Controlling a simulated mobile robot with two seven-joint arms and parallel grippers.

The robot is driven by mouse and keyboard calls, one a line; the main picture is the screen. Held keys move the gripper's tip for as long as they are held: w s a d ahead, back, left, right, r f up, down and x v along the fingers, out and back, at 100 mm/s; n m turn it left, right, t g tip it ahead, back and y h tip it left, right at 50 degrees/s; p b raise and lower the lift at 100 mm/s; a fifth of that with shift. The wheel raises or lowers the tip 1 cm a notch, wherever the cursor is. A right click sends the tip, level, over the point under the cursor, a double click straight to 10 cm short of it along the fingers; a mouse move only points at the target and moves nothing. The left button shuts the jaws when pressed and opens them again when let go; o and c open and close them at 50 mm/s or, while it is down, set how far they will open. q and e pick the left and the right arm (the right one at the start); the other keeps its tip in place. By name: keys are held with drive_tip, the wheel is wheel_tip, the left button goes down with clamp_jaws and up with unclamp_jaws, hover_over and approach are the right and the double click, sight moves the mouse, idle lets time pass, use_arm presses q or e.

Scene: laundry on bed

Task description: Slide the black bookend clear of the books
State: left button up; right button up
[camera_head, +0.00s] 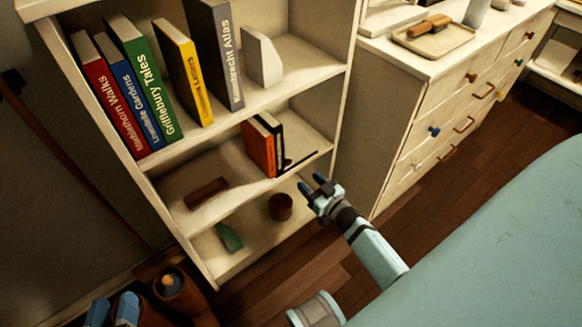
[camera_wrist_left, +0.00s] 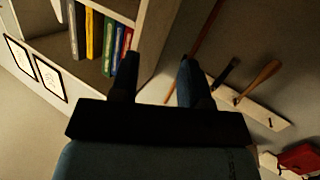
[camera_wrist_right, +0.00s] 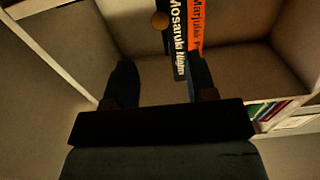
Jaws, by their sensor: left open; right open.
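The black bookend (camera_head: 300,161) is on the middle shelf, at the right side of a short row of books; its thin dark foot reaches right. An orange book (camera_head: 258,148) and a dark book (camera_head: 272,127) stand upright to its left. In the right wrist view the orange book (camera_wrist_right: 195,25) and dark book (camera_wrist_right: 177,30) are beyond the fingers; I cannot clearly pick out the bookend there. My right gripper (camera_head: 313,185) is open and empty, in front of the shelf just below the bookend.
The upper shelf holds several taller books (camera_head: 137,75) and a white bookend (camera_head: 263,60). A drawer chest (camera_head: 430,110) stands right of the bookcase. A teal bed (camera_head: 500,240) fills the lower right.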

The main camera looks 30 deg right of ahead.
sight(290, 163)
drive_tip(key=w, duration=0.2)
drive_tip(key=w+b, duration=0.1)
drive_tip(key=w, duration=0.4)
drive_tip(key=shift+w+a+f+b, duration=0.1)
drive_tip(key=shift+w+a+b, duration=0.2)
drive_tip(key=shift+w, duration=0.1)
drive_tip(key=shift+w+a, duration=0.1)
drive_tip(key=shift+w, duration=0.4)
use_arm(q)
drive_tip(key=shift+t+h, duration=0.7)
drive_tip(key=shift+t, duration=0.2)
drive_tip(key=r, duration=0.1)
drive_tip(key=d+r, duration=0.1)
drive_tip(key=r, duration=0.2)
drive_tip(key=shift+w+d, duration=0.15)
drive_tip(key=shift+d, duration=0.1)
drive_tip(key=shift+r, duration=0.1)
use_arm(e)
clamp_jaws()
